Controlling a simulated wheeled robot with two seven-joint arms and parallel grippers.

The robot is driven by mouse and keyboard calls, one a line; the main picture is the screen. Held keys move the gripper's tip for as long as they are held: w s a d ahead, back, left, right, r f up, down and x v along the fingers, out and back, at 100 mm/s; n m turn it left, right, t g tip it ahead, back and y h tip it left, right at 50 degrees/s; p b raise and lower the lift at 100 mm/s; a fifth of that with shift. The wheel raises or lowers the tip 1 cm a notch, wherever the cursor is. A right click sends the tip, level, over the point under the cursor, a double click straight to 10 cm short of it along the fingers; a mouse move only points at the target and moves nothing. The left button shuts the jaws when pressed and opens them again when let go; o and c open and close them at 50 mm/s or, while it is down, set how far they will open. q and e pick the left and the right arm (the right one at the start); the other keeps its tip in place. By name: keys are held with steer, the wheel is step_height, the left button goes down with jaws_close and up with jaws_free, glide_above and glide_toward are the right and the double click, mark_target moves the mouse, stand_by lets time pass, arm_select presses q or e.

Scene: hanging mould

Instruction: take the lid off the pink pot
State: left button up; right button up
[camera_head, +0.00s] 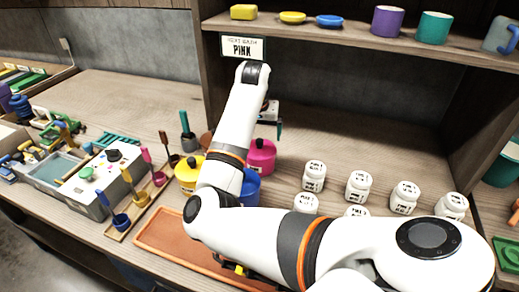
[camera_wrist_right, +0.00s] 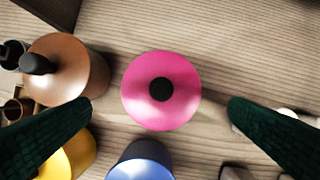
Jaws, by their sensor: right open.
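The pink pot (camera_head: 261,160) stands on the wooden worktop. Its round pink lid (camera_wrist_right: 185,90) with a black knob (camera_wrist_right: 161,89) is on it, seen from above in the right wrist view. My right gripper (camera_head: 279,127) is above the pot, pointing down. In the right wrist view its two dark green fingers (camera_wrist_right: 160,106) are spread wide, one on each side of the lid, with nothing between them at finger height that I can see touching. My left gripper is not in view.
A yellow pot (camera_head: 187,176), a blue pot (camera_head: 251,188) and a brown pot (camera_wrist_right: 62,68) stand close by. Several white labelled jars (camera_head: 359,186) are at right. A shelf (camera_head: 370,38) overhangs behind, with a "PINK" sign (camera_head: 242,47). An orange tray (camera_head: 165,240) lies in front.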

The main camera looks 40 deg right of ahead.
mark_target(259, 141)
steer(key=x, duration=0.6)
steer(key=shift+w+d+f, duration=0.2)
steer(key=shift+d+f, duration=0.1)
steer(key=shift+d, duration=0.1)
steer(key=c, duration=0.6)
